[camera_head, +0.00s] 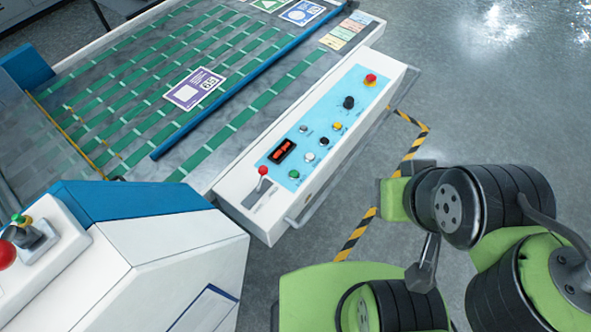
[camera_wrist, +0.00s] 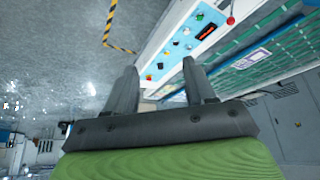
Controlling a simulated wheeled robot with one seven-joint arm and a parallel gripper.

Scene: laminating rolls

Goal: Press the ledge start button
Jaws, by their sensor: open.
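The control ledge is a long white housing with a light blue panel (camera_head: 325,130) along the machine's side. A green button (camera_head: 294,174) sits near the panel's near end, below a red-lit display (camera_head: 282,150); I take it as the start button, but its label is too small to read. The panel also shows at the top of the wrist view (camera_wrist: 180,45), with the green button (camera_wrist: 199,17) near its far end. My gripper (camera_wrist: 159,66) is open and empty, its two fingers apart, the panel beyond them. No contact shows. I cannot make out the fingers in the head view.
Other controls share the ledge: a red mushroom button (camera_head: 370,80), a black knob (camera_head: 348,103), a yellow button (camera_head: 337,126) and a red-ball lever (camera_head: 263,172). A metal rail (camera_head: 345,160) runs along its outer edge. A white cabinet (camera_head: 170,250) stands at lower left. Floor on the right is open.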

